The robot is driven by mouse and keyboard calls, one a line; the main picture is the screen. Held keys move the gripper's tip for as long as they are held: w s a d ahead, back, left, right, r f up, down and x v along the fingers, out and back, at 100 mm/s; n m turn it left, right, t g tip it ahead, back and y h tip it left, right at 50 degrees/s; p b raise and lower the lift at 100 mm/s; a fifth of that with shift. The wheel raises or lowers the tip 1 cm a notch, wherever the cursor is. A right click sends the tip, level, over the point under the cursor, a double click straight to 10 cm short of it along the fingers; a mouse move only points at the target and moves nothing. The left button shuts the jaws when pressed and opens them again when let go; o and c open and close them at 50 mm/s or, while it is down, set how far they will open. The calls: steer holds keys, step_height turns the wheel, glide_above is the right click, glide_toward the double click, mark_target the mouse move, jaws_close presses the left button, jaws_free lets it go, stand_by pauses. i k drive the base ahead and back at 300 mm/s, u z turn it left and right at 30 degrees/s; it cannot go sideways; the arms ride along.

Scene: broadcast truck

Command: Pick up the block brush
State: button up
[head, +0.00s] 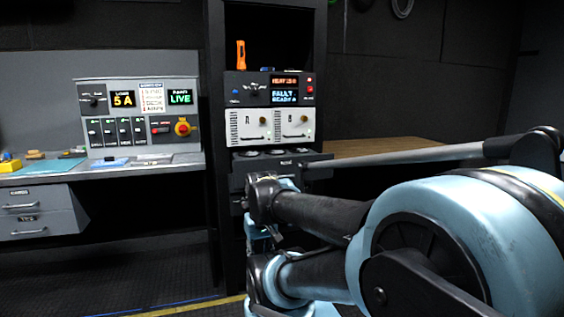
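I cannot clearly make out a block brush. A small tan-brown block (35,155) lies at the back left of the grey desk, and it may be the brush, but it is too small to tell. My arm's black and light-blue links fill the right and lower middle of the head view, in front of the rack. I cannot see my gripper's fingers. No gripper is near the small things on the desk.
The grey desk (180,162) carries a control panel (140,113), a yellow item (10,165), a teal mat (48,167) and a blue item (111,162). Drawers (38,211) hang below. The black rack (216,200) holds an orange tool (240,55). Floor before the desk is clear.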

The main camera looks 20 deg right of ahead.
mark_target(35, 154)
steer(key=z, duration=0.05)
steer(key=k, duration=0.45)
steer(key=u, duration=0.85)
steer(key=i, duration=1.05)
steer(key=u, duration=0.65)
steer(key=i, duration=1.5)
steer(key=z, duration=0.2)
